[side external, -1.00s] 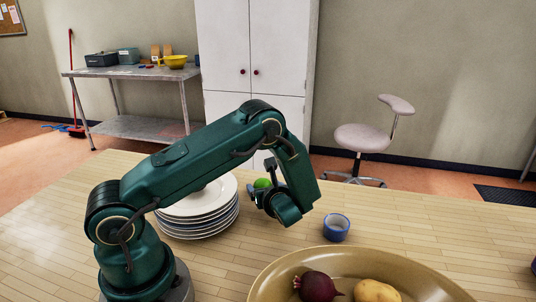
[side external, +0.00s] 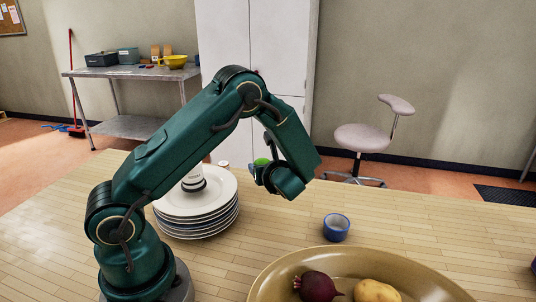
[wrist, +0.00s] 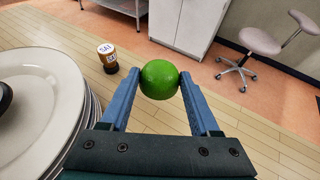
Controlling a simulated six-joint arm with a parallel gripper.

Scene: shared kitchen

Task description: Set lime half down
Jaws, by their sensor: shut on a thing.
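The lime half (wrist: 159,80) is a bright green rounded piece in the wrist view, held between the two blue fingertips of my gripper (wrist: 158,88). Only its rounded skin side shows. In the side view the lime half (side external: 262,162) shows as a small green patch at my gripper (side external: 258,172), mostly hidden by the gripper. It is held in the air to the right of the plate stack, above the wooden table.
A stack of white plates (side external: 227,206) stands left of my gripper, with a white and black object (side external: 193,180) on top. A labelled jar (wrist: 108,58) stands beyond the stack. A blue cup (side external: 336,227) and an oval dish (side external: 270,279) with a beet (side external: 316,286) and potato (side external: 377,291) are nearer.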

